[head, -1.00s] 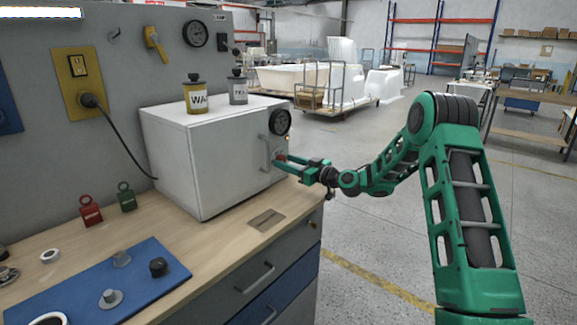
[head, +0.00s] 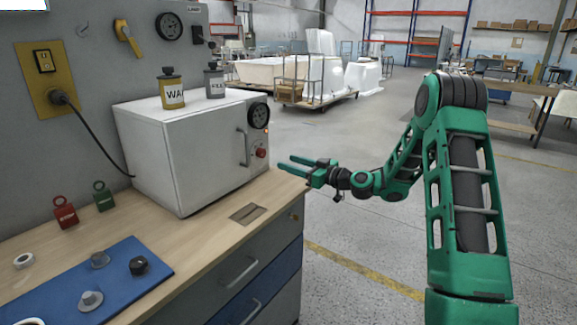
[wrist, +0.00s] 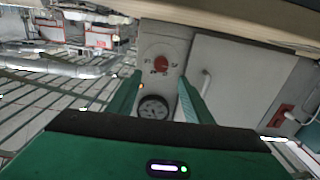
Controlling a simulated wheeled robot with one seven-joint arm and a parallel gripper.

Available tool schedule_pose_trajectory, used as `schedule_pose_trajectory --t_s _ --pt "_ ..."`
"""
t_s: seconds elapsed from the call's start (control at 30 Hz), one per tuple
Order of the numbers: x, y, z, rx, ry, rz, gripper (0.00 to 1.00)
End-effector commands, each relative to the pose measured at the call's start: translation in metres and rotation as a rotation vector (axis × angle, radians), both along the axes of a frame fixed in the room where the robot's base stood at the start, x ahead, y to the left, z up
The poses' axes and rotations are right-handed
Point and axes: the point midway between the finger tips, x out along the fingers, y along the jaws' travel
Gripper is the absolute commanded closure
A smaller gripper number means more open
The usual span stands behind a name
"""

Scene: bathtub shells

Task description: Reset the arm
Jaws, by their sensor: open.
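My gripper (head: 304,167) is open and empty at the right of the white oven-like box (head: 178,160), apart from its front. In the wrist view, my gripper (wrist: 155,90) has its fingers spread, with the box's red knob (wrist: 160,64) and round dial (wrist: 153,107) showing between them. In the head view, the box's door handle (head: 243,147), red knob (head: 261,153) and dial (head: 259,115) are in plain sight. The door looks shut.
A yellow canister (head: 172,90) and a grey canister (head: 214,82) stand on the box. The wooden workbench (head: 200,237) carries a blue mat (head: 75,290) and red and green padlock-like tags. Open floor (head: 350,220) lies right of the bench.

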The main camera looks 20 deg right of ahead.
Motion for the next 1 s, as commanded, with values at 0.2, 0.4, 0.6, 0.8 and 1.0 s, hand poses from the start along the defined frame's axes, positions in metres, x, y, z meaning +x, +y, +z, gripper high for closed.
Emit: schedule_pose_trajectory --t_s 0.2,0.4,0.6,0.8,1.0 --pt "0.000 0.000 0.000 0.000 0.000 0.000 0.54" --pt "-0.013 0.010 -0.001 -0.057 0.060 0.031 0.54" --pt "-0.055 0.019 -0.014 -0.203 0.268 0.068 0.54" --pt "-0.113 0.003 -0.029 -0.325 0.522 0.023 0.54" --pt "-0.185 -0.030 -0.034 -0.395 0.780 -0.098 0.54"
